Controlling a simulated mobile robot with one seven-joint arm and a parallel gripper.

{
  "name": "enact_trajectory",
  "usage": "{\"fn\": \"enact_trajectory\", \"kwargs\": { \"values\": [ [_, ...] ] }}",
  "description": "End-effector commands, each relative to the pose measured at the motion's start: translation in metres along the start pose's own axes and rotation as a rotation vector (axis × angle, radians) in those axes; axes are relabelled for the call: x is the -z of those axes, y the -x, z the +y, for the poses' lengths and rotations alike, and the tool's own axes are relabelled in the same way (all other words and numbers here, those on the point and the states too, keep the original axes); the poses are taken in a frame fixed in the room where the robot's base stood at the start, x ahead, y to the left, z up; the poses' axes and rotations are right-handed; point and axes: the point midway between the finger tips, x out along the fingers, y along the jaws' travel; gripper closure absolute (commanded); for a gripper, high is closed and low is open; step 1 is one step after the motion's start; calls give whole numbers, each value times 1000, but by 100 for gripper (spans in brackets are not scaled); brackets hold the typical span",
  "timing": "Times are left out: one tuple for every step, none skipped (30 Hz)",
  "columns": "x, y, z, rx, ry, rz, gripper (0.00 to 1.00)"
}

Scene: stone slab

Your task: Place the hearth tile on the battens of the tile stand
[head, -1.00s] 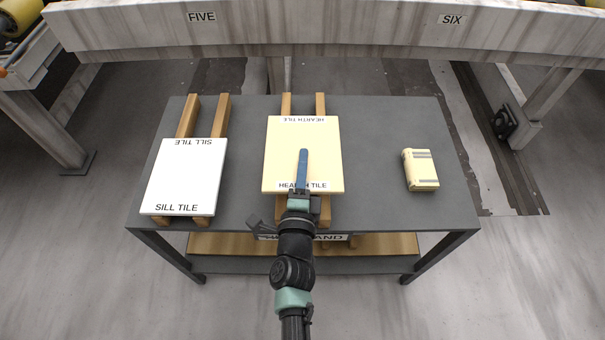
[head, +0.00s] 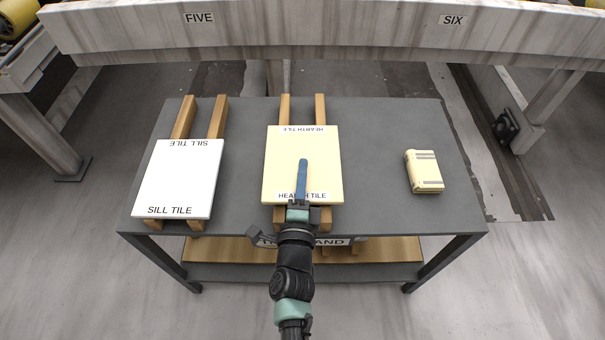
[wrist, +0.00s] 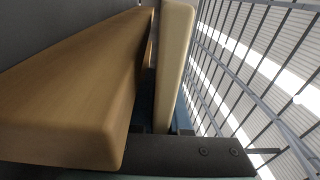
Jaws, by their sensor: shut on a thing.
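The cream hearth tile (head: 285,160) lies flat over a pair of wooden battens (head: 320,110) at the middle of the grey tabletop. My gripper (head: 302,172) is shut on its near edge, with one blue finger along the top. The other finger is hidden under the tile in the head view. In the wrist view, the tile's edge (wrist: 174,60) runs beside a batten (wrist: 75,95), with a thin dark gap between them near the gripper. I cannot tell whether the tile touches the battens elsewhere. A sign ending in "AND" (head: 332,241) is partly hidden behind my arm.
The white sill tile (head: 180,180) lies on another pair of battens (head: 217,115) at the left. A cream box-like object (head: 424,171) lies at the right, with bare tabletop (head: 375,150) between it and the hearth tile. A marked beam (head: 320,30) crosses behind.

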Motion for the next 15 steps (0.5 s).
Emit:
{"fn": "enact_trajectory", "kwargs": {
  "values": [
    [0,2,8,-17,-8,-3,100],
    [0,3,11,-25,-8,-4,82],
    [0,3,12,-27,-8,-5,74],
    [0,3,12,-27,-9,-5,69],
    [0,3,12,-28,-9,-5,64],
    [0,3,13,-29,-10,-5,56],
    [-1,3,13,-29,-10,-5,55],
    [-1,4,13,-29,-11,-5,55],
    [-1,4,14,-30,-11,-6,55],
    [-1,4,14,-30,-11,-6,55],
    [-1,4,14,-31,-11,-6,55],
    [-1,4,14,-31,-12,-6,55],
    [-1,4,14,-31,-12,-6,55],
    [0,4,14,-31,-12,-6,55],
    [-1,4,13,-32,-12,-6,55]
  ]
}}
